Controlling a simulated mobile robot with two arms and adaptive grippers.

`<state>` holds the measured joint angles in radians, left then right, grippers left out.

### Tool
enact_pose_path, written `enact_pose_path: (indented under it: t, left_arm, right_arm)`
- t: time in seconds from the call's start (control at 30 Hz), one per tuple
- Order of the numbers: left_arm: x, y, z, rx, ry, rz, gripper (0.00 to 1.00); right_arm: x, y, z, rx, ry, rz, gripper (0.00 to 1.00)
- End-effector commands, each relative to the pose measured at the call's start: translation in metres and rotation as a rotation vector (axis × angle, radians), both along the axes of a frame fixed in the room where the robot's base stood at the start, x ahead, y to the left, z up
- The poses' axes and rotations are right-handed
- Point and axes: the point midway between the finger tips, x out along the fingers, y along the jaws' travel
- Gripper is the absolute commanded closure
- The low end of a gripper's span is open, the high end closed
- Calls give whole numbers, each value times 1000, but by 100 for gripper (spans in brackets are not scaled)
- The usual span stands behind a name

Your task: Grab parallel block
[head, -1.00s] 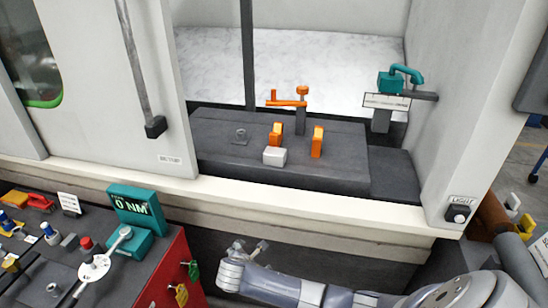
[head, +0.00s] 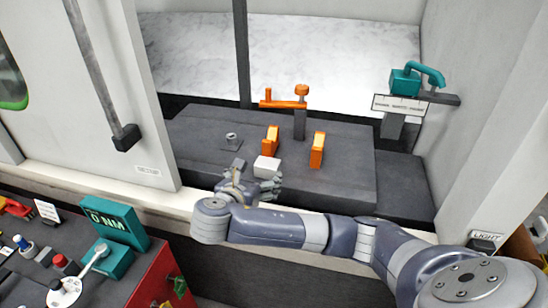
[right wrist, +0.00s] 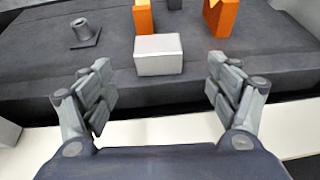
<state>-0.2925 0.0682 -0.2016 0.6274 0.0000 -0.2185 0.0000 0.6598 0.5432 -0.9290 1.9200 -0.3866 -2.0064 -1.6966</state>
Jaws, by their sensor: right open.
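The parallel block is most likely the small pale grey block (head: 266,166) at the front of the dark machine bed, just in front of two orange upright pieces. It also shows in the right wrist view (right wrist: 158,54), centred ahead of the fingers. My right gripper (head: 253,182) is open and empty at the bed's front edge, close to the block. In the right wrist view the fingers (right wrist: 160,95) are spread wide, with the block beyond their tips and nothing between them. My left gripper is not in view.
Orange pieces (head: 271,140) and (head: 317,150) stand right behind the block. An orange-handled clamp (head: 299,118) rises further back. A small grey round part (head: 232,138) sits to the left. The bed (head: 350,190) is clear at right. A teal device (head: 405,82) stands at the back right.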

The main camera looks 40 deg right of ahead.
Motion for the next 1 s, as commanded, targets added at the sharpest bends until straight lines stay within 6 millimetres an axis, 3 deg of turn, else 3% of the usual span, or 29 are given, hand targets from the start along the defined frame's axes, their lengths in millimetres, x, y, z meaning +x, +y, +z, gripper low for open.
enact_pose_path:
  t: [0.17, 0.53, 1.0]
  left_arm:
    - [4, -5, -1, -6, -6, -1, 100]
    - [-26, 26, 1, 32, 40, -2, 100]
    - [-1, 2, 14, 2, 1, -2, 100]
  right_arm:
    - [8, -13, -5, -8, 2, -3, 18]
    - [33, -43, -21, -4, 2, -1, 18]
    - [62, -77, -41, -2, 1, 0, 18]
